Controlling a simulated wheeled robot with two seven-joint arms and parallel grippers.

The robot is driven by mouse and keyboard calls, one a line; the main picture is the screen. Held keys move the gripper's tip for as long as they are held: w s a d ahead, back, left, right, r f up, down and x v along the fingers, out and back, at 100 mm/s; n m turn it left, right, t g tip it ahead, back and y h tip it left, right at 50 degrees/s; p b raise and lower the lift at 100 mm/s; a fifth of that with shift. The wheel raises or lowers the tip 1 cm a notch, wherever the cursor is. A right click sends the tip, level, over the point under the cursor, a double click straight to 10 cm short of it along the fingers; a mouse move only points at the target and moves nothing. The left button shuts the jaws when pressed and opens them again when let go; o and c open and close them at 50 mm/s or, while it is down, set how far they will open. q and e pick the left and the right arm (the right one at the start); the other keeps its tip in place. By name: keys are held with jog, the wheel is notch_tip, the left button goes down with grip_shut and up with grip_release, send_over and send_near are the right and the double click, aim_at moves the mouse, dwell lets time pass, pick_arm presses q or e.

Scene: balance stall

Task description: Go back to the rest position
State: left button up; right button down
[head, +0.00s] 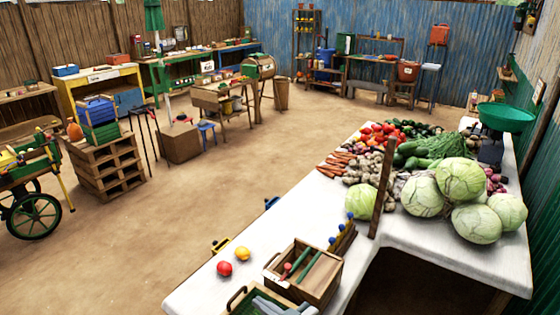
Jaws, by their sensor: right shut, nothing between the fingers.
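The task names no object, only my rest position. A grey-blue shape at the bottom edge of the head view, over a wooden tray (236,297), looks like my right gripper (272,303); it is mostly cut off by the frame. It appears shut and empty, apart from the fruit and vegetables. My left gripper is not in the picture.
A white table (190,290) bears a red ball (224,268), a yellow ball (242,253), a wooden box (322,282), cabbages (461,179) and other vegetables. A wooden post (381,187) rises from it. A green scale pan (507,116) stands right.

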jog(key=s+d+f+m+g+h, duration=0.3)
jog(key=s+d+f+g+h, duration=0.15)
jog(key=s+d, duration=1.1)
jog(key=s+d+f+m+g+h, duration=0.3)
jog(key=s+d+h, duration=0.2)
jog(key=s+d, duration=1)
jog(key=s+a+f+b, duration=0.2)
jog(key=f+b, duration=0.1)
jog(key=f, duration=1.4)
jog(key=s+a+f+b, duration=0.1)
jog(key=a+f+b, duration=0.15)
jog(key=f, duration=1.35)
pick_arm(q)
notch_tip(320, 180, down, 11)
jog(key=b, duration=0.5)
jog(key=shift+b, duration=0.4)
pick_arm(e)
jog(key=s+d+f+g, duration=0.1)
jog(key=s+d+f, duration=0.1)
jog(key=s+f, duration=0.7)
jog(key=s+d+f+g, duration=0.1)
jog(key=s+d+f, duration=0.1)
jog(key=s+f, duration=0.7)
notch_tip(320, 180, down, 6)
jog(key=shift+s+f, duration=0.2)
jog(key=shift+s, duration=0.2)
